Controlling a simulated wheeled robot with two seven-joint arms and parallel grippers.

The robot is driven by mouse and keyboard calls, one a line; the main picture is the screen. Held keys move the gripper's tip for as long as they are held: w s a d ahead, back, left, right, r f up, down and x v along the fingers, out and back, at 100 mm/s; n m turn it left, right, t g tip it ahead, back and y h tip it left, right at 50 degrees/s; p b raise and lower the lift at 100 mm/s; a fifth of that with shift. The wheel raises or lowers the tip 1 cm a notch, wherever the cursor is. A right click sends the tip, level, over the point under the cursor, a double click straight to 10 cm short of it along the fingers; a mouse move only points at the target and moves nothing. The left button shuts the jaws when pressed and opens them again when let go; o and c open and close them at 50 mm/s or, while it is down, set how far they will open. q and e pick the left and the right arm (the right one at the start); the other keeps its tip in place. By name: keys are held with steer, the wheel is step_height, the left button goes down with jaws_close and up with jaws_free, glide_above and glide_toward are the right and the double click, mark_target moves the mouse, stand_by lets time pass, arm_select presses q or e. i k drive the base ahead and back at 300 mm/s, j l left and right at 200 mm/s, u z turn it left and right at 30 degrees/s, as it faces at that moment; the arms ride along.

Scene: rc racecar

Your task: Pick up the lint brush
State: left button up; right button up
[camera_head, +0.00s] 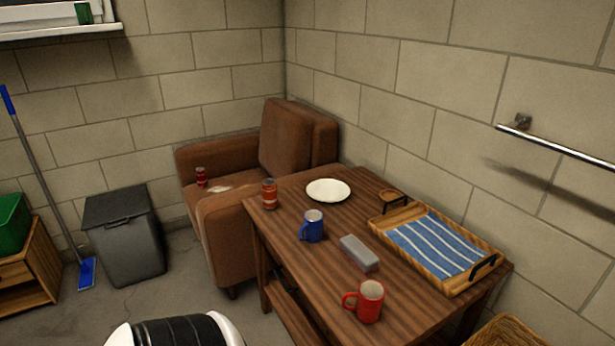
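A small grey block with a lighter top (359,253) lies on the wooden table between the blue mug and the red mug. It is the thing that most looks like the lint brush, but its bristles or handle cannot be made out. It lies flat, apart from the mugs and the tray, with nothing touching it. Neither of my grippers shows in the head view.
The wooden table (290,229) also bears a blue mug (313,227), a red mug (370,300), a can (269,194), a white plate (328,190) and a tray (464,284) with a striped cloth. A brown armchair (225,255) stands behind left.

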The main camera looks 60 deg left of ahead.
mark_target(366, 260)
steer(key=i+l+u, duration=0.1)
steer(key=u, duration=0.4)
steer(key=l+u, duration=0.25)
steer(key=u, duration=0.2)
steer(key=i+l+u, duration=0.1)
steer(key=l+u, duration=0.15)
steer(key=u, duration=0.25)
steer(key=l+u, duration=0.2)
steer(key=u, duration=0.3)
